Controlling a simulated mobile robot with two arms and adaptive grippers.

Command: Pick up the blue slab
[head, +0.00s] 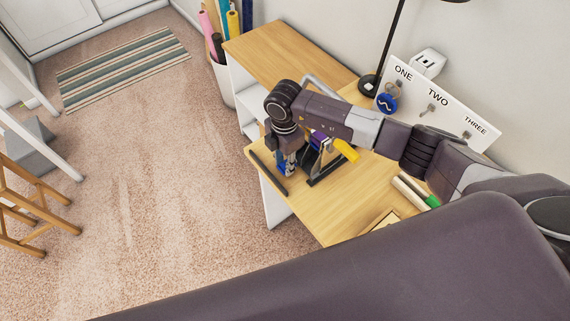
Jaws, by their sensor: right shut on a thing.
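My right gripper (285,163) points down over the wooden desk (345,205), near its left edge. It is shut on the blue slab (288,168), of which only a small blue part shows at the fingertips. The fingers and wrist hide the rest. I cannot tell whether the slab is clear of the desk top. A dark stand or frame (325,168) is just right of the gripper, with a yellow-handled thing (346,150) beside it, partly behind my arm. My left gripper is not in view.
A dark bar (268,173) lies along the desk's left edge. A black lamp (370,85) stands behind. Green and pale rods (412,192) lie right.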

